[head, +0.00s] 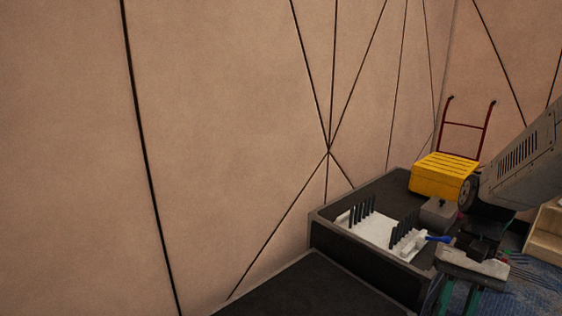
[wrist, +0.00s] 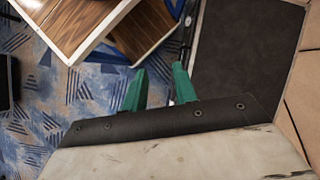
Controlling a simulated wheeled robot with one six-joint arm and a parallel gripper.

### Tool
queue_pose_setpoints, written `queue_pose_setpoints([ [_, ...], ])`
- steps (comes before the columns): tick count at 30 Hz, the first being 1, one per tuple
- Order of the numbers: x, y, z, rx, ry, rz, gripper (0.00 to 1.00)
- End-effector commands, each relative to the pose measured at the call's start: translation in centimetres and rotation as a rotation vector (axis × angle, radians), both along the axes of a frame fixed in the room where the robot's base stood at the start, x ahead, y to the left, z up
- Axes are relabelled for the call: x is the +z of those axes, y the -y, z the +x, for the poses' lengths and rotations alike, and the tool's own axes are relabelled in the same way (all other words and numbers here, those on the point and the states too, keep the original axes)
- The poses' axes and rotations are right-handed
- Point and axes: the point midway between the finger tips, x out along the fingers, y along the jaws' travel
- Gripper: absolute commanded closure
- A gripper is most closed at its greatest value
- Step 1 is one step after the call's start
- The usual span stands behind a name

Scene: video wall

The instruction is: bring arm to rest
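My gripper (head: 457,298) hangs at the lower right of the head view, its two green fingers pointing down and apart. It is in front of the right end of a dark low unit (head: 362,266). In the wrist view my gripper (wrist: 160,76) shows a gap between its green fingers, with nothing held in it. My grey arm comes in from the right edge of the head view and is bent down to the gripper.
On the dark unit stand a white rack (head: 375,233) with black pegs, a blue-handled item (head: 438,239), a grey box (head: 438,214) and a yellow crate (head: 441,175). A red hand truck (head: 466,125) is behind. A wooden cabinet (wrist: 88,22) stands on blue patterned carpet (wrist: 40,85).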

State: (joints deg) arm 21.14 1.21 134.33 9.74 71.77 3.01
Motion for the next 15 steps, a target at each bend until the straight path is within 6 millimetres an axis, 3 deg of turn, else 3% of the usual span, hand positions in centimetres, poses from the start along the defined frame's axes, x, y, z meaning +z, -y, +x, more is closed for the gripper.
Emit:
queue_pose_setpoints([
  [6,3.5,-1.9,-3.2,0.182,0.135,-0.093,0.72],
  [15,7.0,-4.1,-7.2,0.358,0.321,-0.208,0.72],
])
